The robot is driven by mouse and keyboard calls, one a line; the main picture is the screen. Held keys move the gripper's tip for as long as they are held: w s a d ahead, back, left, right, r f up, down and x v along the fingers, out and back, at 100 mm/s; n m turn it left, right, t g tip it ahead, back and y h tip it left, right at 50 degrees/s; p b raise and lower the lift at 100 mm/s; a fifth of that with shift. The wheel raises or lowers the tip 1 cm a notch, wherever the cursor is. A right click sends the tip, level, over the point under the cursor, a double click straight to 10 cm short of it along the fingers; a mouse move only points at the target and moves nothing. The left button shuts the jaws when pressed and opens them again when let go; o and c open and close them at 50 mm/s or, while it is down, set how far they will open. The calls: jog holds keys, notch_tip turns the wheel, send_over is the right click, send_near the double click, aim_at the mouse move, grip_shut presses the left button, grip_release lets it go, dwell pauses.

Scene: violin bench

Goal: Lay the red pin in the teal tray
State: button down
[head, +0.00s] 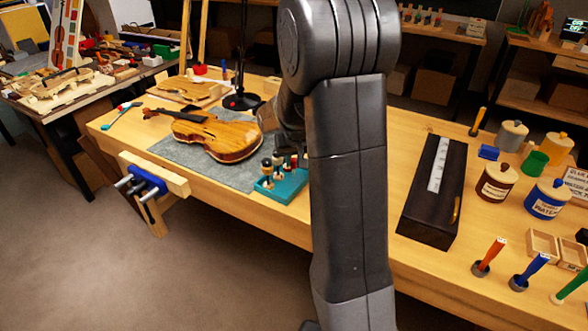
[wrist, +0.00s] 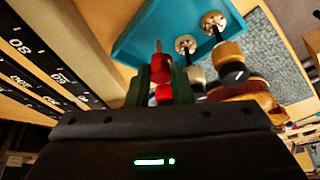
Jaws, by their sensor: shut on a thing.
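The red pin (wrist: 161,68) is upright in the wrist view, between the two dark fingers of my gripper (wrist: 170,82), which is shut on it. The teal tray (wrist: 150,38) is close beyond the pin, and its edge shows just past the pin's tip. I cannot tell whether the pin touches the tray. In the head view the teal tray (head: 289,189) is on the bench, left of my arm. Several pins with dark and pale parts (head: 267,168) stand at it. My arm hides most of my gripper and the red pin there.
A violin (head: 215,136) lies on a grey mat (head: 178,151) behind the tray. A dark block with a white ruler (head: 436,170) is right of my arm, with jars (head: 497,181) beyond it. A blue clamp (head: 148,180) is on the front edge at left.

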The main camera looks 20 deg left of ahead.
aim_at(295, 166)
jog(key=shift+f, duration=1.8)
jog(key=shift+f, duration=0.1)
jog(key=shift+f+b, duration=0.2)
jog(key=shift+b, duration=0.1)
jog(key=c, duration=1.3)
grip_release()
jog(key=shift+r, duration=0.15)
jog(key=shift+r+p, duration=0.25)
jog(key=shift+p, duration=0.1)
jog(key=v, duration=1.1)
jog(key=shift+s+d+r, duration=0.15)
jog(key=shift+d+r, duration=0.05)
jog(key=shift+r, duration=0.15)
